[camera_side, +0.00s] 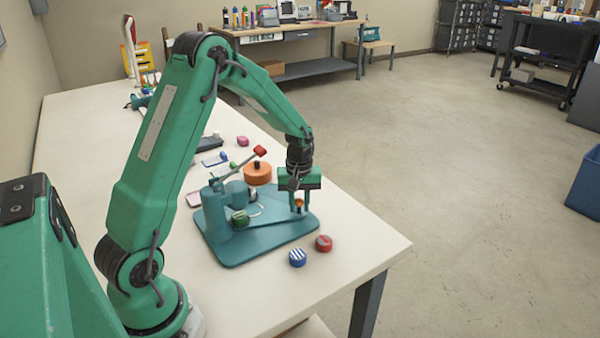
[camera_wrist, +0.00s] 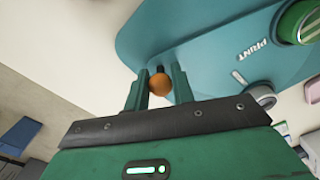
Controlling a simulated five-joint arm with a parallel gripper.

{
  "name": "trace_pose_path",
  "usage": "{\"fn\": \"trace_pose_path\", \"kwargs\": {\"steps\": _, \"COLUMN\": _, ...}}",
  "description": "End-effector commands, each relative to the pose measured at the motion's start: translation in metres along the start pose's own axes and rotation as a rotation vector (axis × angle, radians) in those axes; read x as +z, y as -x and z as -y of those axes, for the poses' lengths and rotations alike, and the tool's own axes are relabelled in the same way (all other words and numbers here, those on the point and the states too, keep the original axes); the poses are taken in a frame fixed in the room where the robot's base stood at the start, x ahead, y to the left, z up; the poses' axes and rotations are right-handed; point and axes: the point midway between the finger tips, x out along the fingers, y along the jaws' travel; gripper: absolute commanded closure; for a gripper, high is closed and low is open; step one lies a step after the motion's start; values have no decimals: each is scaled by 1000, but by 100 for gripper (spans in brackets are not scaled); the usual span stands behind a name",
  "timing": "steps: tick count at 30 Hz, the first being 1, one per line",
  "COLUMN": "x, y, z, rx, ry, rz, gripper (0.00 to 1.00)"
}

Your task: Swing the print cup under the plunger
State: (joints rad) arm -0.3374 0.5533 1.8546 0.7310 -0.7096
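The teal press (camera_side: 250,249) stands on the white table, with a column (camera_side: 215,212) and a red-handled lever (camera_side: 260,151). A round green striped piece (camera_side: 240,218) sits beside the column; a green piece also shows at the top right of the wrist view (camera_wrist: 298,22). The wrist view shows the word PRINT on the teal plate (camera_wrist: 215,72). My gripper (camera_side: 299,206) points down over the plate's right end. Its fingers appear shut on a small orange knob, seen between them in the wrist view (camera_wrist: 160,85). I cannot clearly make out the print cup.
A blue striped piece (camera_side: 297,257) and a red one (camera_side: 323,243) lie by the plate's front right edge. An orange disc (camera_side: 257,173) stands behind the press. Small coloured items and a dark tray (camera_side: 210,143) lie farther back. The front right table corner is clear.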

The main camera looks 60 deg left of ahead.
Motion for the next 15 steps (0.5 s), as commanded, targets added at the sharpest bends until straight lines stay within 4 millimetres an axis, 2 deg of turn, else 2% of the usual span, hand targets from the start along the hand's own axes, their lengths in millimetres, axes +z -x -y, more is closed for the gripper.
{"fn": "trace_pose_path", "kwargs": {"steps": 5, "x": 2, "y": -1, "z": 1, "rx": -3, "ry": -1, "rz": 4, "gripper": 80}}
{"fn": "trace_pose_path", "kwargs": {"steps": 7, "x": 2, "y": -1, "z": 1, "rx": -3, "ry": -1, "rz": 4, "gripper": 66}}
{"fn": "trace_pose_path", "kwargs": {"steps": 8, "x": 2, "y": -1, "z": 1, "rx": -3, "ry": -1, "rz": 4, "gripper": 63}}
{"fn": "trace_pose_path", "kwargs": {"steps": 15, "x": 1, "y": 0, "z": 0, "rx": -2, "ry": 0, "rz": 3, "gripper": 63}}
